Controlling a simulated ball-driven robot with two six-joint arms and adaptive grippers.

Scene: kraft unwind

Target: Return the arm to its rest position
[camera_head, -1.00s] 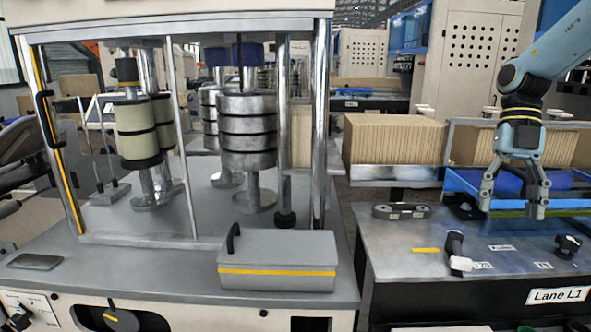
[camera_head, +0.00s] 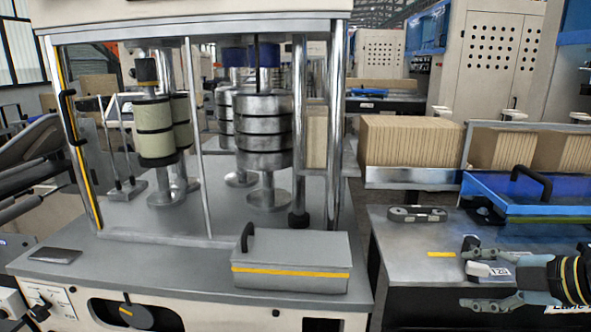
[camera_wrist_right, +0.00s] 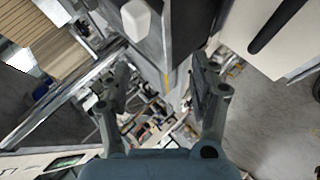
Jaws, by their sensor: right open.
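My right gripper (camera_head: 470,274) is at the lower right of the head view, lying level and pointing left over the grey Lane L1 table (camera_head: 405,235). Its fingers are spread apart and nothing is between them. In the right wrist view the two fingers (camera_wrist_right: 160,90) also stand apart, with blurred machinery and floor beyond. A white-tipped lever (camera_head: 488,270) shows between the fingers in the head view; I cannot tell how far below them it is. My left gripper is not in the head view.
A grey box with a yellow stripe (camera_head: 290,252) sits on the machine deck at left of the table.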

